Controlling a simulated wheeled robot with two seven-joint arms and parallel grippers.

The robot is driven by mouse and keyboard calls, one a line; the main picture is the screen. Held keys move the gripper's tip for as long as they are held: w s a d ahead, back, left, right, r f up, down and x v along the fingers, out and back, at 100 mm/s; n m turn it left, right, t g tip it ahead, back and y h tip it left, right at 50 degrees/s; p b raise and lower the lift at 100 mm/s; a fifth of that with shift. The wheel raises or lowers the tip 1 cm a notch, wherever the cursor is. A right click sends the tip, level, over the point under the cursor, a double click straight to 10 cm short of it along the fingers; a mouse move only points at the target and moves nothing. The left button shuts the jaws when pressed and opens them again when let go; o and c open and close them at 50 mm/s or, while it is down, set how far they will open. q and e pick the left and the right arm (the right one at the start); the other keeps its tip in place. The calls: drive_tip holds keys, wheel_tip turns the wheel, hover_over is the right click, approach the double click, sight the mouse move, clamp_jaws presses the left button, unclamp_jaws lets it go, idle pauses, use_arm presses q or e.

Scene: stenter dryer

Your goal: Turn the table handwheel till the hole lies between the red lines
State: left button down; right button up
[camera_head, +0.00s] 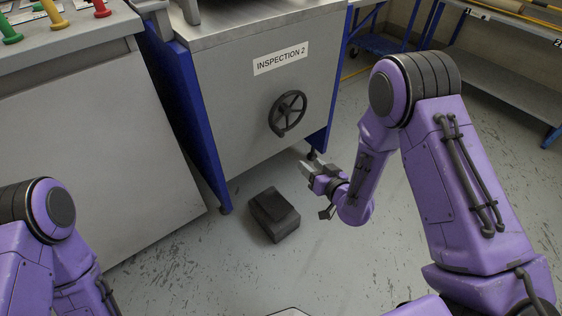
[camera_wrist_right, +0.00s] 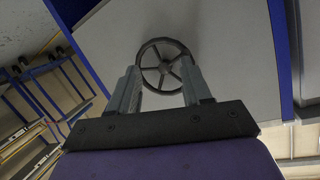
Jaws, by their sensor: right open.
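The dark handwheel (camera_head: 288,113) with several spokes sits on the grey front panel of the table (camera_head: 232,115) labelled INSPECTION 2. My right gripper (camera_head: 306,168) is open and empty, below and slightly right of the wheel, apart from it in the head view. In the right wrist view the handwheel (camera_wrist_right: 166,64) appears beyond and between the two fingers of the right gripper (camera_wrist_right: 165,80). The hole and the red lines cannot be made out in either view. My left gripper is out of view; only part of the left arm shows at lower left.
A dark box (camera_head: 273,214) lies on the floor below the table. A grey control console (camera_head: 85,150) with green, yellow and red knobs stands at left. A blue-framed shelf (camera_head: 505,85) stands at right. The floor between the table and my base is otherwise clear.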

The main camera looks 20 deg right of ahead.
sight(282, 136)
drive_tip(key=w+a+n+y+b, duration=0.1)
drive_tip(key=w+b, duration=0.1)
drive_tip(key=w, duration=0.3)
drive_tip(key=w+a+r+n+t+y+b, duration=0.1)
drive_tip(key=w+a+b, duration=0.1)
drive_tip(key=w, duration=0.3)
drive_tip(key=w+a+n+t+y+b, duration=0.1)
drive_tip(key=w+a+b, duration=0.1)
drive_tip(key=w, duration=0.3)
drive_tip(key=shift+a+r+y+b, duration=0.25)
drive_tip(key=shift+r+y+b, duration=0.05)
drive_tip(key=shift+r+b, duration=0.05)
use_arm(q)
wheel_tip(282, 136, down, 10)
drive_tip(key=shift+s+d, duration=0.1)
use_arm(e)
clamp_jaws()
